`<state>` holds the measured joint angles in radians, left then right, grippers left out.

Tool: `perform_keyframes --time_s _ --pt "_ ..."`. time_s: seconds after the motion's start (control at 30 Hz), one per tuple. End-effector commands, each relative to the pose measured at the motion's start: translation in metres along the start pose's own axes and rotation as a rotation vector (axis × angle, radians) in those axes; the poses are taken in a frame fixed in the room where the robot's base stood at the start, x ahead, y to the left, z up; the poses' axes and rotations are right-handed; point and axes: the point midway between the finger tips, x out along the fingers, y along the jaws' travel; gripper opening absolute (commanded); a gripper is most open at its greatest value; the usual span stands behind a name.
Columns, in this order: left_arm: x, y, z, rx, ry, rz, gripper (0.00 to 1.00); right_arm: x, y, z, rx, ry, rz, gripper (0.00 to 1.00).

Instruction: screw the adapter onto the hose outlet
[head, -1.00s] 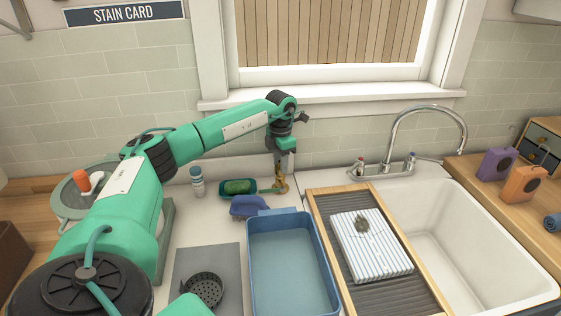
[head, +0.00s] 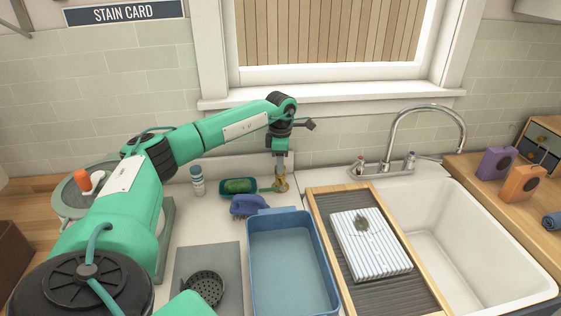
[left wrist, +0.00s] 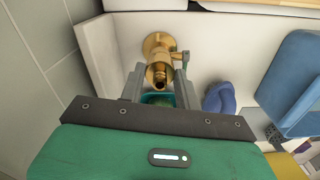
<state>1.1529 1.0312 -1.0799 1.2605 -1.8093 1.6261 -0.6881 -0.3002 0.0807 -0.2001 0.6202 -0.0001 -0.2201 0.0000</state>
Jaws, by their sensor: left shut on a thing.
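The brass hose outlet (left wrist: 158,45) stands out from the white upright surface in the left wrist view, with a round flange and a small side lever. A brass ring-like end, which I take as the adapter (left wrist: 160,77), sits in line with it between my left fingers (left wrist: 159,86). The two look touching; how far the threads engage is hidden. In the head view my left gripper (head: 281,174) points down at the brass fitting (head: 282,186) behind the blue basin and is shut on the adapter. My right gripper is not in view.
A teal dish with a green sponge (head: 238,186) and a purple-blue brush (head: 247,206) lie close left of the fitting. The blue basin (head: 254,265) is in front. A wooden-framed drainboard (head: 322,225) with a striped towel (head: 370,245) is at right, beside the sink (head: 450,235).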

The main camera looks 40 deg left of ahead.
Motion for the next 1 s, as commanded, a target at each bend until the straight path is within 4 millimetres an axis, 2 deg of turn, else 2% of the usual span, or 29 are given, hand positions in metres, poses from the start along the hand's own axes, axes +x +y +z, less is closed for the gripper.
perform_keyframes --time_s 0.6,0.93,0.97,1.0 --pt "-0.0016 0.0011 -0.0003 0.656 -0.001 0.004 0.10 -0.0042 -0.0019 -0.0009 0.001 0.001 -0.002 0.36" --pt "-0.0021 0.0015 -0.0003 0.701 -0.001 0.006 0.10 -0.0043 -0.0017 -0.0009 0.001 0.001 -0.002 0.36" --pt "-0.0021 0.0016 -0.0003 0.701 -0.001 0.006 0.39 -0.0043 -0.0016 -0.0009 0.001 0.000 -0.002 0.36" --pt "-0.0021 0.0015 -0.0003 0.701 -0.001 0.006 0.46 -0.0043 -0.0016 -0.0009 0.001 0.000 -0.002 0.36"
